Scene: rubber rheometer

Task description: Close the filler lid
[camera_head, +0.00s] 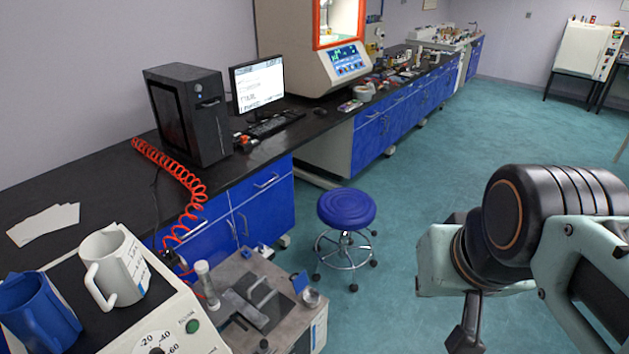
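A grey machine (222,337) stands at the bottom centre, with a dark plate and metal handles on top. At the right of its top is a small round metal opening or cup (311,298). A small blue flap (299,282) stands raised beside it; it looks like the filler lid, but it is too small to be sure. My arm fills the lower right. What seems to be my gripper (467,338) hangs at the bottom edge, partly cut off, well to the right of the machine and apart from it. Its fingertips do not show clearly.
A blue stool (346,209) stands behind the machine. A white jug (113,266) and a blue jug (39,313) sit on equipment at the lower left. A red coiled hose (172,172) hangs off the black bench (75,184). The teal floor at the right is clear.

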